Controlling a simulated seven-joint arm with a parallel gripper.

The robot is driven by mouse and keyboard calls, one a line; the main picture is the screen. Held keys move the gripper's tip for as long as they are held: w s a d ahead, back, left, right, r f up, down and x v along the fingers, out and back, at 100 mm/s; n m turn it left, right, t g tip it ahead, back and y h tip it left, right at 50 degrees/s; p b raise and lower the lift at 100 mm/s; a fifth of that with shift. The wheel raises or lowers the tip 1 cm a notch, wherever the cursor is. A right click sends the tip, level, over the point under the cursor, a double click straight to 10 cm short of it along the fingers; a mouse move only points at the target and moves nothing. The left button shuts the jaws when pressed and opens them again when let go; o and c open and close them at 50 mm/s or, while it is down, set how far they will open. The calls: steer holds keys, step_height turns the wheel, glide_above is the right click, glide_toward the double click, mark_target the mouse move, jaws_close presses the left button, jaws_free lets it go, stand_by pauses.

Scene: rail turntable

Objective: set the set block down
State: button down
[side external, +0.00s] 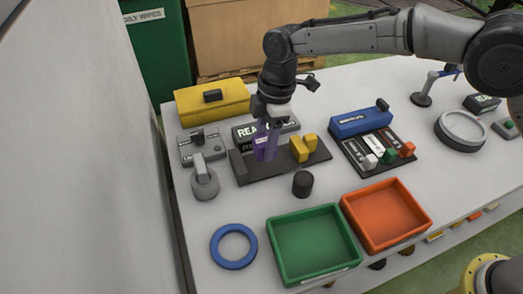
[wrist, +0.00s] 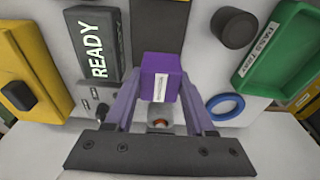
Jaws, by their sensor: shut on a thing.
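My gripper (side external: 266,138) is shut on a purple block (side external: 263,153), over the left part of a dark rectangular base (side external: 243,173) in the side external view. In the wrist view the purple block (wrist: 160,68) sits between the two purple fingers, with a small white label on its face. I cannot tell whether the block touches the base. Yellow blocks (side external: 299,149) stand on the base just right of my gripper. Part of the base is hidden behind the fingers and block.
A READY sign (side external: 243,132) stands behind the base, and a yellow box (side external: 205,103) is farther back left. A black knob (side external: 303,184) stands in front. Green (side external: 318,278) and orange (side external: 386,244) trays and a blue ring (side external: 216,246) lie nearer. A blue box (side external: 355,124) is right.

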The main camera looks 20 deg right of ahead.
mark_target(261, 153)
steer(key=shift+w+a+f, duration=0.2)
steer(key=shift+w+f, duration=0.1)
steer(key=shift+f, duration=0.05)
steer(key=shift+w+f, duration=0.1)
steer(key=shift+f, duration=1.5)
steer(key=shift+f, duration=0.2)
steer(key=shift+c, duration=1.2)
jaws_free()
steer(key=shift+r, duration=0.1)
steer(key=r, duration=0.4)
steer(key=d+r, duration=0.1)
steer(key=r, duration=0.7)
steer(key=shift+d, duration=0.35)
